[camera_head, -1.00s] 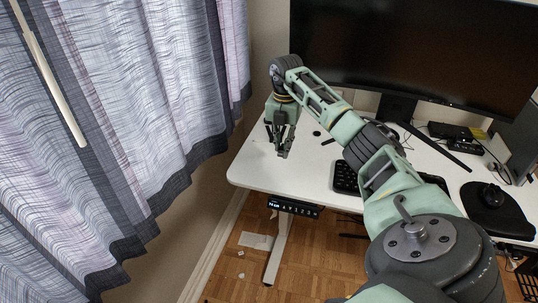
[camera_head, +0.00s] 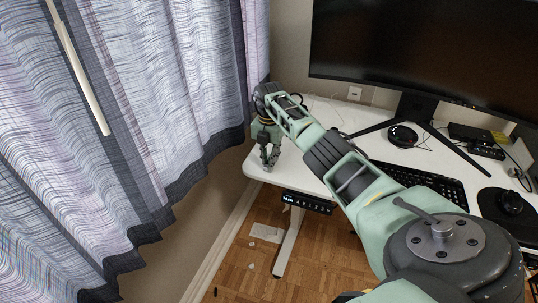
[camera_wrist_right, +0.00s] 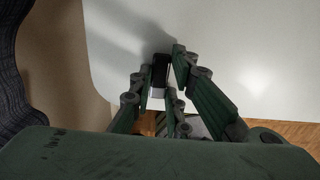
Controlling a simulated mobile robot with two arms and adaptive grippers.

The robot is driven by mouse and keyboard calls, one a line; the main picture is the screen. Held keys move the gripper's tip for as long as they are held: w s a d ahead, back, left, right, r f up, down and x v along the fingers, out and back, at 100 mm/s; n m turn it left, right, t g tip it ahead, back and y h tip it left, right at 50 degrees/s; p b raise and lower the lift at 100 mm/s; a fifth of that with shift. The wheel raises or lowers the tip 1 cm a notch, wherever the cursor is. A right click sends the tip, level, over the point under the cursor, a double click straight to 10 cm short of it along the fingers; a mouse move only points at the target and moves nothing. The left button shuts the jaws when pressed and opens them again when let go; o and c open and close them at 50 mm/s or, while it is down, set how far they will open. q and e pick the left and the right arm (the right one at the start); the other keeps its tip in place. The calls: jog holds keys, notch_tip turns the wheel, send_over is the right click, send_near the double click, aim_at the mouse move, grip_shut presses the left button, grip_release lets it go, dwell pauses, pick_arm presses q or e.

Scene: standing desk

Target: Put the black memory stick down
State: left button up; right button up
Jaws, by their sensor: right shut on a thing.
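The black memory stick (camera_wrist_right: 159,70) shows in the right wrist view, a small dark block with a pale end, between the fingers of my right gripper (camera_wrist_right: 162,78). My right gripper is shut on it. In the head view the right gripper (camera_head: 269,158) points down at the left front corner of the white desk (camera_head: 310,178). The stick is too small to make out there. I cannot tell whether it touches the desk top. My left gripper is not in view.
A black keyboard (camera_head: 425,181), a round black device (camera_head: 402,136), a monitor (camera_head: 430,45) and a mouse (camera_head: 511,201) are on the desk further right. A curtain (camera_head: 150,100) hangs to the left. The desk's front edge is close to the gripper.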

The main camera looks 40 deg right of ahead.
jog(key=shift+f, duration=0.15)
jog(key=o, duration=0.8)
notch_tip(320, 180, up, 12)
jog(key=shift+r, duration=0.25)
jog(key=shift+f, duration=0.1)
dwell(0.5)
